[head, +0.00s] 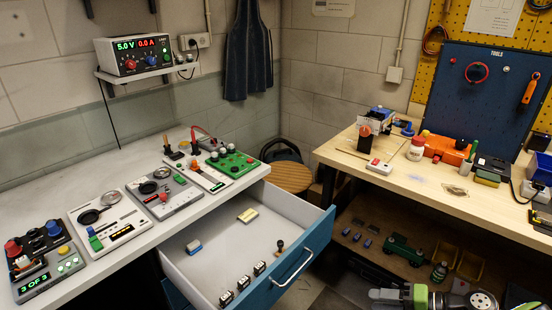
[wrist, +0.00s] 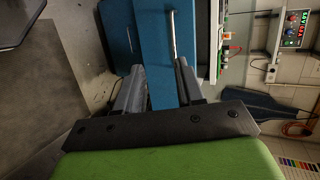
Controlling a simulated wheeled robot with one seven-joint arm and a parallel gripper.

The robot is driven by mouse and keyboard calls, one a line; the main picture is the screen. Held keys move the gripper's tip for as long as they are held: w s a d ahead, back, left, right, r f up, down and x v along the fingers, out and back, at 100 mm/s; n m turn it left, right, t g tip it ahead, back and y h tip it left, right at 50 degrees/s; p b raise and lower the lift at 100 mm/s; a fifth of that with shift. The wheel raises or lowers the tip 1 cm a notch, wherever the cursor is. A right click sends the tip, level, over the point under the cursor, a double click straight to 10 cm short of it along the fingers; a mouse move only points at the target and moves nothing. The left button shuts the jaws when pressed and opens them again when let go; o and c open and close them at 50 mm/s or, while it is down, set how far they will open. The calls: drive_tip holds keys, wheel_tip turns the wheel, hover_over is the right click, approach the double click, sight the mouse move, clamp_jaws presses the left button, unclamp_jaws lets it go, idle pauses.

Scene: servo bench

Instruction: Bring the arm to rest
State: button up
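My gripper (head: 376,295) is at the bottom right of the head view, low in front of the wooden workbench and to the right of the open drawer. Its green body (head: 418,296) and part of my arm (head: 472,300) show beside it. In the wrist view my gripper (wrist: 160,68) has its two grey fingers apart with nothing between them. The blue drawer front (wrist: 150,40) and its handle (wrist: 173,36) appear beyond the fingers, not held.
The blue drawer (head: 318,240) is pulled out under the white counter (head: 140,240), with several black servos (head: 243,284) and small blocks inside. The wooden workbench (head: 340,158) carries tools; its lower shelf holds a green toy truck (head: 400,248). Some floor shows between drawer and bench.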

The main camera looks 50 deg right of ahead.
drive_tip(key=w+a+r+n+g+y+p, duration=0.1)
drive_tip(key=w+a+r+n+g, duration=0.2)
drive_tip(key=w, duration=0.4)
drive_tip(key=w+a+r+n+g+y+p, duration=0.1)
drive_tip(key=w+r+g, duration=0.2)
drive_tip(key=w+r, duration=0.25)
drive_tip(key=w+a+r+n+g+h+p, duration=0.2)
drive_tip(key=w+a+r+n+g, duration=0.2)
drive_tip(key=w+a+r, duration=0.55)
drive_tip(key=s+a+r+n+t+h+p, duration=0.1)
drive_tip(key=s+a+r+n+h, duration=0.1)
drive_tip(key=a, duration=0.8)
drive_tip(key=s+a+r+n+t+h+p, duration=0.1)
drive_tip(key=s+a+r+n, duration=0.4)
drive_tip(key=a, duration=0.5)
wheel_tip(320, 180, up, 2)
drive_tip(key=shift+a+r+t+h+p, duration=0.15)
drive_tip(key=shift+r+t+h+p, duration=0.05)
drive_tip(key=shift+t+h+p, duration=0.25)
